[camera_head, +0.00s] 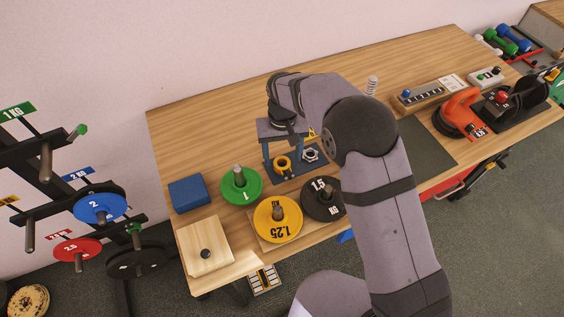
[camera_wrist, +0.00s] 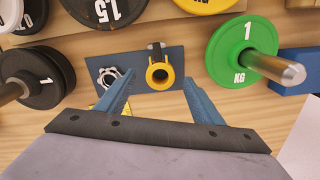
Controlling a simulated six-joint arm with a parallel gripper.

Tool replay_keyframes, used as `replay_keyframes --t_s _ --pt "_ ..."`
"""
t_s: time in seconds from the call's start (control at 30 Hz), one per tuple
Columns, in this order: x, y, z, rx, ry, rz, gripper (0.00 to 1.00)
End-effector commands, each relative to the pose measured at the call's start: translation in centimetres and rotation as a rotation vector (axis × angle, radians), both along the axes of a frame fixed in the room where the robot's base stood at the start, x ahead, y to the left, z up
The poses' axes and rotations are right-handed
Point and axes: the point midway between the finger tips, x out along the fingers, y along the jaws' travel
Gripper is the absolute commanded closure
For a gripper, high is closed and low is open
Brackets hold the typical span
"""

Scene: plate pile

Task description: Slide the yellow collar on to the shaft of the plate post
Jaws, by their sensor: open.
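The yellow collar (camera_head: 283,163) is a ring with a dark hole, lying on a small blue mat (camera_wrist: 182,57). In the wrist view the collar (camera_wrist: 152,76) has a dark lever at its far side. My gripper (camera_head: 288,150) is open and empty above the mat; in the wrist view its blue fingers (camera_wrist: 159,78) stand either side of the collar, with gaps. Metal shafts rise through the green plate (camera_head: 241,190) and the yellow 1.25 plate (camera_head: 268,229). In the wrist view a metal shaft (camera_wrist: 288,72) sticks out of the green plate. Which post is meant, I cannot tell.
A silver star-shaped collar (camera_head: 311,154) lies beside the yellow one. A black 1.5 plate (camera_head: 318,205), a blue block (camera_head: 188,191) and a wooden box (camera_head: 205,245) stand close by. The table behind is clear.

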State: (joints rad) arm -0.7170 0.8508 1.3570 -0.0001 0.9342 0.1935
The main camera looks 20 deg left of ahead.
Motion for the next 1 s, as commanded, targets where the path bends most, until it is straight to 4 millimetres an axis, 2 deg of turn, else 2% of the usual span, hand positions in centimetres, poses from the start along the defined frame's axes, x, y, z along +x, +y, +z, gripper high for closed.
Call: replay_keyframes --t_s 0.3,0.57,0.63,0.77,0.8,1.0 --pt "0.0 0.1 -3.0 0.000 0.001 0.000 0.39" --pt "0.1 0.2 -3.3 0.000 -0.001 0.000 0.39" --pt "0.1 0.2 -3.2 0.000 -0.001 0.000 0.51" --pt "0.1 0.2 -3.2 0.000 -0.001 0.000 0.82" --pt "0.1 0.2 -3.2 0.000 -0.001 0.000 0.85" --pt "0.1 0.2 -3.2 0.000 -0.001 0.000 0.85"
